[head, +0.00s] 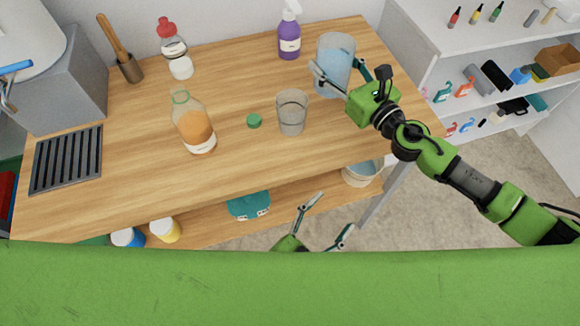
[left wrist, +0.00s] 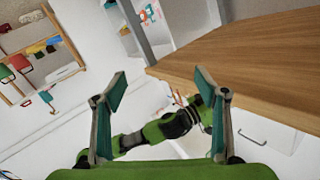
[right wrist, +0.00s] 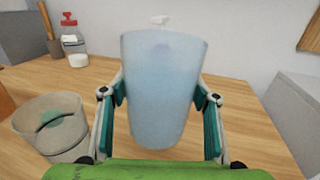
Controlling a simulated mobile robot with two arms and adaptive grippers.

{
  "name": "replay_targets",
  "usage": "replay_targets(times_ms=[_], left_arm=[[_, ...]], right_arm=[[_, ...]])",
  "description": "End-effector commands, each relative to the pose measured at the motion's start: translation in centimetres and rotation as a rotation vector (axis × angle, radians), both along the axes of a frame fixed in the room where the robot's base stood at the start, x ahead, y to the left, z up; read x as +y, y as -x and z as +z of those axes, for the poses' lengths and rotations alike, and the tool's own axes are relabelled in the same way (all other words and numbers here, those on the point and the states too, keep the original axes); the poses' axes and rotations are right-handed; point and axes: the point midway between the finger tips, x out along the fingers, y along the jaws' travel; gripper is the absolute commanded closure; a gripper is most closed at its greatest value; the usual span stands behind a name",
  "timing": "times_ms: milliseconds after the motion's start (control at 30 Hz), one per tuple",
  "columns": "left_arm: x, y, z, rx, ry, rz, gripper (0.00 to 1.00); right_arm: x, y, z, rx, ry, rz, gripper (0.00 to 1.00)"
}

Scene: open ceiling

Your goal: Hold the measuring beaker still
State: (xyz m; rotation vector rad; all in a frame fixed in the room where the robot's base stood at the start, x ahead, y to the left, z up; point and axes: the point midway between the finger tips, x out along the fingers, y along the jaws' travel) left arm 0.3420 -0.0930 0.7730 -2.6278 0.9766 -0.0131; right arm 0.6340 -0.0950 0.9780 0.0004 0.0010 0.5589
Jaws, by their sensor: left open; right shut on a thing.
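The measuring beaker (head: 336,52), a tall, light-blue translucent vessel, is upright at the table's back right corner. My right gripper (head: 338,78) is shut on it, one finger on each side. In the right wrist view the beaker (right wrist: 160,95) fills the middle between the fingers; I cannot tell whether its base touches the table. My left gripper (head: 323,219) is open and empty, below the table's front edge. In the left wrist view its fingers (left wrist: 162,95) are spread wide with nothing between them.
On the wooden table (head: 110,195), a clear cup (head: 291,114) stands left of the beaker, near a green cap (head: 254,121) and an orange-filled bottle (head: 194,125). A purple spray bottle (head: 289,36) stands behind.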

Motion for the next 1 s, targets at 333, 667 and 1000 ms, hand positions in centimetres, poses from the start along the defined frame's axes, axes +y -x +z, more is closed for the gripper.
replay_targets(times_ms=[333,667,1000], left_arm=[[2.7,-4.2,12.3,-0.156,0.206,0.297,0.34],[9.0,-5.5,13.1,-0.002,0.339,0.656,0.34],[9.5,-8.5,13.0,0.012,0.346,0.687,0.34]], right_arm=[[0.0,-0.1,0.2,-0.004,-0.001,0.0,0.81],[0.0,-0.1,0.2,-0.004,-0.001,0.0,0.81],[0.0,-0.1,0.2,-0.004,-0.001,-0.001,0.81]])
